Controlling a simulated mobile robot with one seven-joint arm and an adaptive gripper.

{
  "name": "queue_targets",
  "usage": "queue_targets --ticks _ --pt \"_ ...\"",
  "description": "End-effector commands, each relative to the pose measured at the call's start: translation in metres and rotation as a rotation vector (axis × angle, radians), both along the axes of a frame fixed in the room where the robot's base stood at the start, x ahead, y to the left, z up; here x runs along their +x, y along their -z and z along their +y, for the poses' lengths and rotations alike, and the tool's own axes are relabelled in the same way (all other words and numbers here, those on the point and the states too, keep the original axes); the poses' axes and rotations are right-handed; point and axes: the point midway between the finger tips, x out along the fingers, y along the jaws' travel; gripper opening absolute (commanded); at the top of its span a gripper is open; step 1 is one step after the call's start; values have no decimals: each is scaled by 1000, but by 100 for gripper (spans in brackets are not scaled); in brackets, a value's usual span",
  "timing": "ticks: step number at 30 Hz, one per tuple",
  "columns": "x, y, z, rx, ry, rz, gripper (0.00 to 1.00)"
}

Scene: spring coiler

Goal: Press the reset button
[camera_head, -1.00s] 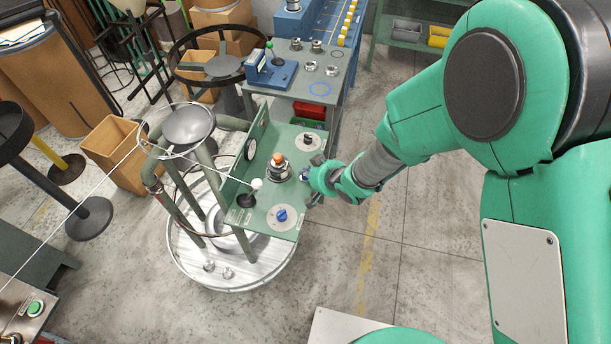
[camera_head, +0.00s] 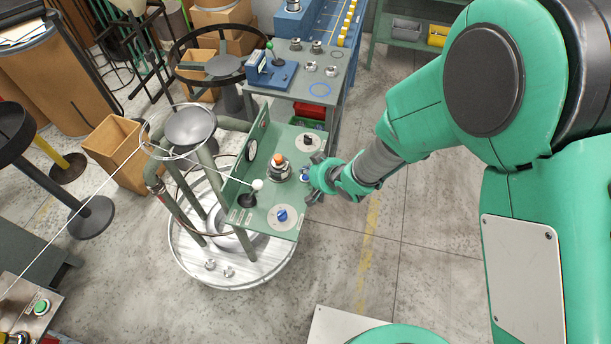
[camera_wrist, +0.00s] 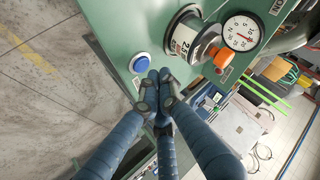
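A blue push button (camera_wrist: 140,63) in a pale ring sits near the edge of the green control panel (camera_wrist: 120,28). I cannot read a label on it. In the head view the blue button (camera_head: 304,177) shows at the panel's right edge, beside my gripper (camera_head: 315,176). In the wrist view my gripper (camera_wrist: 157,84) has its blue-grey fingers drawn together, with nothing between them. The fingertips are just below and right of the button in that view. I cannot tell whether they touch the panel.
The panel also bears an orange-topped knob (camera_head: 278,159), a blue dial (camera_head: 282,215), a black dial (camera_head: 308,142) and a white-balled lever (camera_head: 257,185). A gauge (camera_wrist: 241,33) stands beyond the orange knob. A green button (camera_head: 41,307) is on a separate box. Floor right of the panel is clear.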

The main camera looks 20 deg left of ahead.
Motion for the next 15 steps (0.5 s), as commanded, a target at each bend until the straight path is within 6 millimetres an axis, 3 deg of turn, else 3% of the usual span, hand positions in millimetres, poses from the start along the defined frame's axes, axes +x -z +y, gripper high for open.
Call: queue_targets --ticks 15 --pt "0 -40 0 0 0 0 0"
